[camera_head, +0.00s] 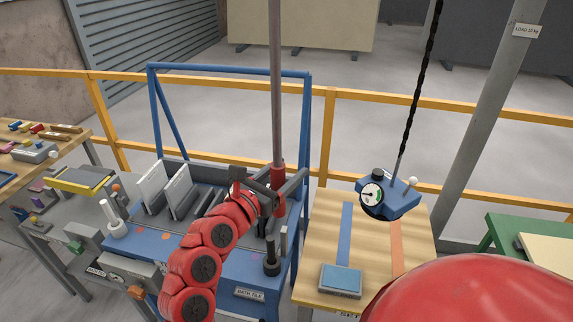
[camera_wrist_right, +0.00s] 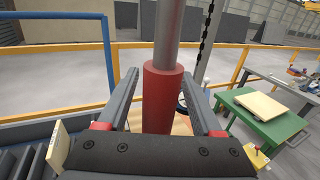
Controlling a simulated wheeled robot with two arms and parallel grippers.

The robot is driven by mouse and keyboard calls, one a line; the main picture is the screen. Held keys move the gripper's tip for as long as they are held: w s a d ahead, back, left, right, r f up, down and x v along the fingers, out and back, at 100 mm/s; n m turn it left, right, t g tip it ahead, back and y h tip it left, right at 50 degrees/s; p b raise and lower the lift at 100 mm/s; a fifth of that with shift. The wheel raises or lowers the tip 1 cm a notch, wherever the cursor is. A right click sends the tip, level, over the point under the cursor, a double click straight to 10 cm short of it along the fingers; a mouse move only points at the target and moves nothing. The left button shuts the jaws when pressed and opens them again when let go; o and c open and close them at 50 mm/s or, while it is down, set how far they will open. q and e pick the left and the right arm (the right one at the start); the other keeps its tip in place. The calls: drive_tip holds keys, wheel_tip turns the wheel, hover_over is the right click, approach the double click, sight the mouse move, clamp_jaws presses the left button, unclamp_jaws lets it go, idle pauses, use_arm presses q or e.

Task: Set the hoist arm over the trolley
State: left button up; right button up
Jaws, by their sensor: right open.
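A grey upright pole with a red sleeve (camera_head: 278,178), seemingly the hoist arm's handle, stands before the blue trolley (camera_head: 229,279) in the head view. My right gripper (camera_head: 277,185) is open, with one finger on each side of the sleeve. In the right wrist view the red sleeve (camera_wrist_right: 162,98) stands between the fingers, with gaps showing on both sides. A blue lifting head (camera_head: 397,199) with a round gauge hangs from a black chain above the wooden table, to the right of the trolley. The top of the hoist is out of view. My left gripper is not in view.
The trolley carries upright slabs (camera_head: 151,187) and a blue frame (camera_head: 152,110). The wooden table (camera_head: 322,235) holds a blue-topped block (camera_head: 340,280). A yellow railing (camera_head: 448,111) runs behind. A grey post (camera_head: 484,125) and green table (camera_head: 502,226) stand at right.

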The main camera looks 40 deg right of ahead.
drive_tip(key=shift+d, duration=0.1)
clamp_jaws()
idle(0.3)
idle(1.1)
